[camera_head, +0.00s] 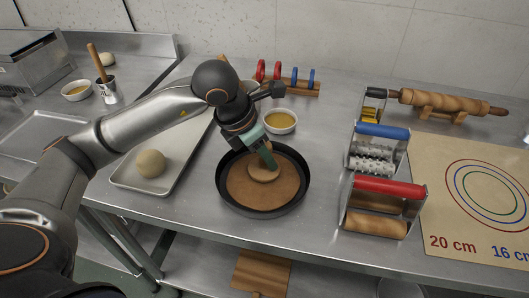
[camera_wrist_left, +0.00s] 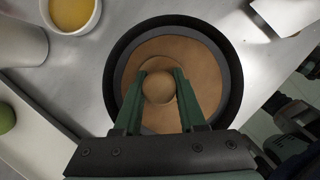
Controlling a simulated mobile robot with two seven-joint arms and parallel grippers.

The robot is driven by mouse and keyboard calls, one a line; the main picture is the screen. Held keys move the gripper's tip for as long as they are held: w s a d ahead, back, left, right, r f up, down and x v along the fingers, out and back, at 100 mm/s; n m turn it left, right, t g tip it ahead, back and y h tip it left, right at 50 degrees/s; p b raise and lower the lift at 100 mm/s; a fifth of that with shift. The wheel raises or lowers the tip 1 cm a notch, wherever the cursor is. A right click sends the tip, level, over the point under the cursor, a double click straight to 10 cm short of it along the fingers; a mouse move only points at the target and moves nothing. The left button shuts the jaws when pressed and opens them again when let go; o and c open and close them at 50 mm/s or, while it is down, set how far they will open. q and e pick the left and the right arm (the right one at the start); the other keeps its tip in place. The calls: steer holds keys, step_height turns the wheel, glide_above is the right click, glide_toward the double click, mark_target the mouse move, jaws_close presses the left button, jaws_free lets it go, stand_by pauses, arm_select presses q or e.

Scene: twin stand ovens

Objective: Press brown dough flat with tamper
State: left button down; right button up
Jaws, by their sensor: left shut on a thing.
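The brown dough (camera_head: 286,190) lies as a broad flat round across the floor of a black pan (camera_head: 304,180) at the front edge of the steel table. It also shows in the left wrist view (camera_wrist_left: 205,80). The wooden tamper (camera_head: 262,176) has its round base down on or just above the dough; contact cannot be told. Its round knob (camera_wrist_left: 159,88) is between the green fingers. My left gripper (camera_head: 268,156) is over the pan, shut on this knob and partly hiding the tamper.
A tray (camera_head: 120,183) with a pale dough ball (camera_head: 151,163) stands left of the pan. A bowl of yellow liquid (camera_head: 280,121) is behind it.

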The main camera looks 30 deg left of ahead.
arm_select(q)
steer(key=shift+r+p, duration=1.5)
steer(key=shift+r, duration=1.05)
steer(key=shift+w+a, duration=0.1)
